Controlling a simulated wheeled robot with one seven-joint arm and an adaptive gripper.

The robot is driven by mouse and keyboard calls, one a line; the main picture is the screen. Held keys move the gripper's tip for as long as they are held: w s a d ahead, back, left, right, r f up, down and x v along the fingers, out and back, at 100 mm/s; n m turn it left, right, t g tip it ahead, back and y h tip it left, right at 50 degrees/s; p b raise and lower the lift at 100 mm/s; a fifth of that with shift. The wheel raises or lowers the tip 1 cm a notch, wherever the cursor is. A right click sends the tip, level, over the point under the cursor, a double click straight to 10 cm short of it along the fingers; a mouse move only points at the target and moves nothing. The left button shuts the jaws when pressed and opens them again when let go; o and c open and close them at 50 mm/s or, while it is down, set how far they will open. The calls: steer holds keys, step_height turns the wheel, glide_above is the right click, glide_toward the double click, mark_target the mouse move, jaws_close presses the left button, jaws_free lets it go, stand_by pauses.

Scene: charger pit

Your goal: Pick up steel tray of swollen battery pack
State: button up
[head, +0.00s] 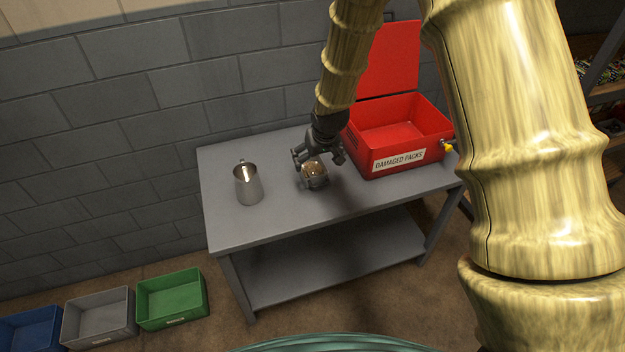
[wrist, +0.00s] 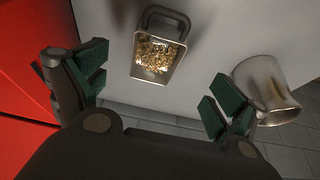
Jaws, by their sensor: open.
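The small steel tray (head: 316,184) stands on the grey table, left of the red box. In the wrist view the tray (wrist: 149,80) shows a dark looped handle (wrist: 166,14) at its far end. Its inside is filled with golden-brown granular material (wrist: 157,54); I cannot make out a battery pack. My gripper (head: 320,160) is over the tray, partly covering it. In the wrist view my gripper (wrist: 153,88) has its green-padded fingers spread wide, with nothing between them. The tray lies ahead of the fingertips there.
A steel jug (head: 248,185) stands on the table (head: 275,222) to the left. The open red box labelled "DAMAGED PACKS" (head: 399,160) stands close on the right, lid raised. Blue, grey and green bins (head: 172,299) are on the floor. The table's front is clear.

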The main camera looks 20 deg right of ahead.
mark_target(313, 170)
steer(key=shift+w+d+p+x, duration=0.1)
steer(key=shift+w+p+x, duration=0.1)
steer(key=shift+x, duration=1.55)
steer(key=shift+w+d+p+x, duration=0.1)
steer(key=shift+p+x, duration=0.1)
steer(key=shift+x, duration=1.55)
steer(key=shift+w+d+p+x, duration=0.1)
steer(key=shift+w+p+x, duration=0.1)
steer(key=shift+x, duration=1.55)
steer(key=shift+s+r, duration=0.1)
steer(key=shift+r, duration=0.05)
steer(key=c, duration=1.2)
